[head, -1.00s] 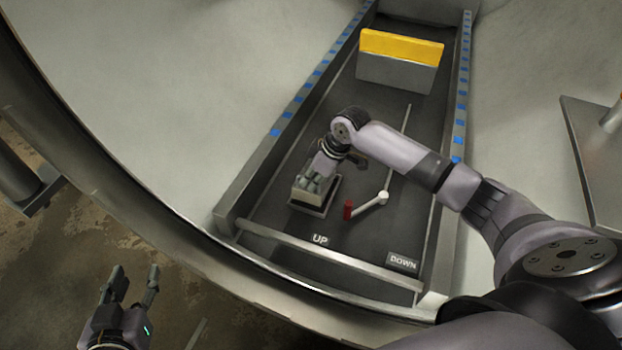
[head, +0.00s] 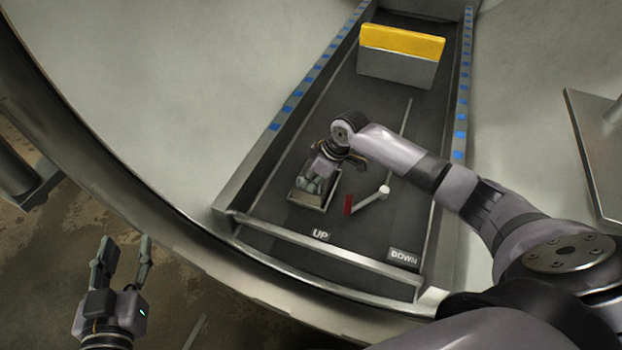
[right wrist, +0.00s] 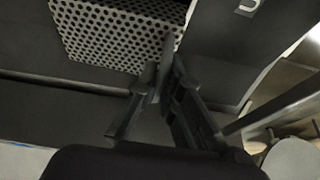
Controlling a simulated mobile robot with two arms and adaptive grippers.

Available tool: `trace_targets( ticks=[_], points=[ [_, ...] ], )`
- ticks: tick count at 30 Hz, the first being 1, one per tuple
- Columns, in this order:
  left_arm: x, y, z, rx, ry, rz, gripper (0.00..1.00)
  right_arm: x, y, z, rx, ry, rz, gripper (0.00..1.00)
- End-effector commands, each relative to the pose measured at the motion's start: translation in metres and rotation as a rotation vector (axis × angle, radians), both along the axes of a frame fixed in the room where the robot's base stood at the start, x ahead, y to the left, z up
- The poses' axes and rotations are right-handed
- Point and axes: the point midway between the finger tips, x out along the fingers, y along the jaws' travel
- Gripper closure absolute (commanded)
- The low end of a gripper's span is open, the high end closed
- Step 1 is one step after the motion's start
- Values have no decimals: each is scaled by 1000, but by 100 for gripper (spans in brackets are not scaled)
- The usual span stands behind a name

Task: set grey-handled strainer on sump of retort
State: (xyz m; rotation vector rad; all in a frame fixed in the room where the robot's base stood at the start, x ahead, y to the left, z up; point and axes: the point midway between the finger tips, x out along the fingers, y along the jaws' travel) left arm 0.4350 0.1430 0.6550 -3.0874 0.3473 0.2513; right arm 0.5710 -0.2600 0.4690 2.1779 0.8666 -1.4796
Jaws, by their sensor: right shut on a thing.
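The strainer is a perforated metal piece and shows in the right wrist view (right wrist: 115,30), just beyond my right gripper's fingers. My right gripper (head: 311,185) is shut on the strainer's grey handle, which the fingers mostly hide. The sump is a small rectangular opening with a pale metal rim (head: 325,207) in the dark floor of the retort's channel. My right gripper is over it, and the strainer sits low within or at the rim; I cannot tell whether it is fully seated. My left gripper (head: 122,252) is open and empty, outside the retort at the lower left.
UP (head: 320,235) and DOWN (head: 403,257) labels lie in front. A yellow-topped grey block (head: 400,58) stands farther back. Raised side rails (head: 285,140) and a front bar (head: 320,252) bound the channel.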

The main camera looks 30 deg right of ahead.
Motion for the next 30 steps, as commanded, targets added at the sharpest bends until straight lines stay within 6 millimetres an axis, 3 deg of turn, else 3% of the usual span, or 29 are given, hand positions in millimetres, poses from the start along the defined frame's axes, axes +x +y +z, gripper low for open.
trace_targets(
  ticks=[22, 23, 30],
  points=[
    [0, 0, 0, 0, -1, 1, 60, 1, 0, 0, 1, -2, 0, 100],
    [0, 0, 0, 0, -1, 1, 60, 1, 0, 0, 1, -2, 0, 91],
    [0, 0, 0, 0, -1, 1, 60, 0, 0, 0, 1, -1, 0, 75]
  ],
)
